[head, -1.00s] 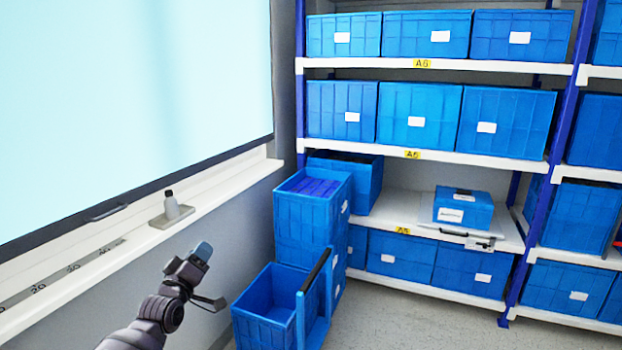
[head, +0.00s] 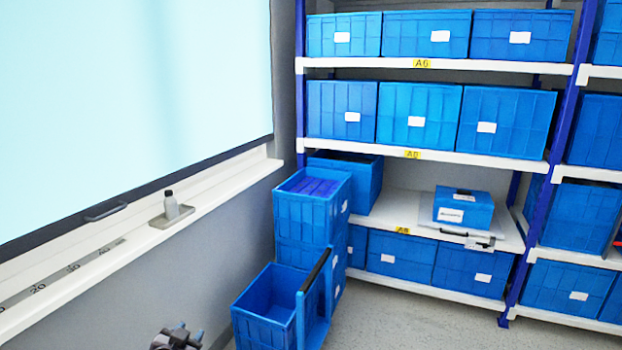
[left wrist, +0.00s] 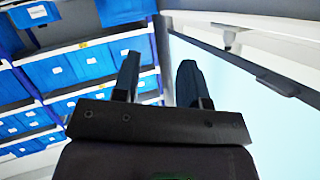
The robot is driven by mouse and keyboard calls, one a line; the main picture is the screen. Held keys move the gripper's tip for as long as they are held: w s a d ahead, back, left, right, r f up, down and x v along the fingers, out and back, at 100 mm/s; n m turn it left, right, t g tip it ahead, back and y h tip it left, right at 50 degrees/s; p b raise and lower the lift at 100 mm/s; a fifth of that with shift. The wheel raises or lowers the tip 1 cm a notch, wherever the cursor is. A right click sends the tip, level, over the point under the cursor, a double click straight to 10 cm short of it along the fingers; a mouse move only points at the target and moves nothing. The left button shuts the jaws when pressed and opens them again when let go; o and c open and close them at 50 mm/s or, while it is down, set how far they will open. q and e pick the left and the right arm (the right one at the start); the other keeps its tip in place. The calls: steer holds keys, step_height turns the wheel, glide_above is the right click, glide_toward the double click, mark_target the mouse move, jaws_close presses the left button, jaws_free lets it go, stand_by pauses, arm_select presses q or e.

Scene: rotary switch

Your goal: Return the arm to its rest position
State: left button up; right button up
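My left gripper (head: 180,335) shows only in part at the bottom edge of the head view, low beside the wall and left of the open blue crate. Most of the left arm is out of the picture. In the left wrist view its two dark fingers (left wrist: 160,75) stand apart with a clear gap, and nothing is held between them. My right gripper does not show.
Stacked blue crates (head: 305,212) and an open crate (head: 262,310) stand on the floor. Shelves (head: 440,158) full of blue bins are behind. Floor at lower right is clear.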

arm_select(q)
steer(key=s+f+n+g, duration=0.1)
steer(key=s+f, duration=0.2)
steer(key=s, duration=0.9)
steer(key=s+d+f+n+g, duration=0.1)
steer(key=s+f, duration=0.2)
steer(key=s, duration=0.9)
steer(key=s+f+n+g, duration=0.1)
steer(key=s+f, duration=0.2)
steer(key=s, duration=0.8)
steer(key=shift+s+d+y, duration=0.3)
steer(key=shift+s+y, duration=0.1)
